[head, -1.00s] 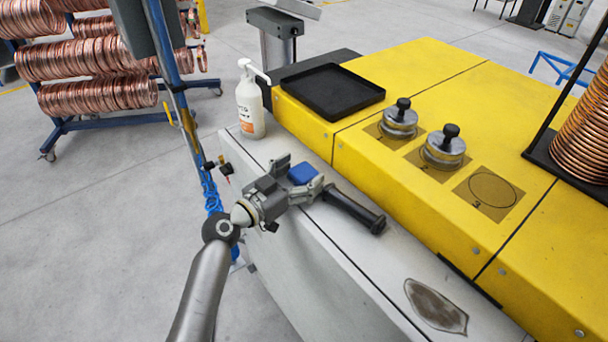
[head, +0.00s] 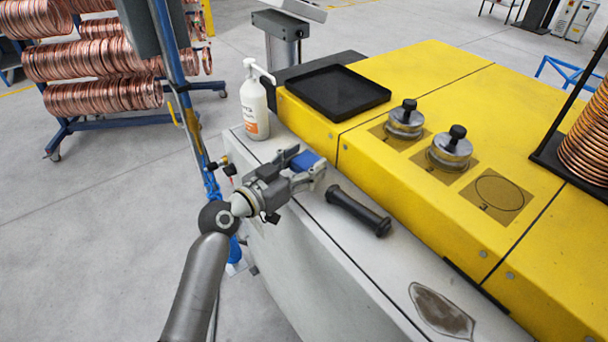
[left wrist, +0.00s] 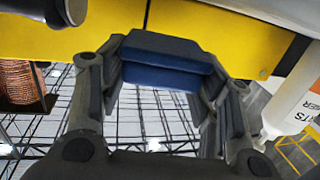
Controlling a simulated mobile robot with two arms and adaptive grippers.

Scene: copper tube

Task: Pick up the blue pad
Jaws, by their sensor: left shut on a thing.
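The blue pad (head: 305,160) is between the fingers of my left gripper (head: 304,170), above the light grey ledge. In the left wrist view the pad (left wrist: 165,60) spans the gap between the fingertips of my left gripper (left wrist: 166,75), which is shut on it. The gripper hides part of the pad in the head view. My right gripper is in neither view.
A black handle-like bar (head: 358,210) lies on the ledge (head: 345,245), close to the gripper. A white pump bottle (head: 254,105) stands behind it. The yellow machine top (head: 440,85) holds a black tray (head: 332,92) and two metal weights with black knobs (head: 451,150).

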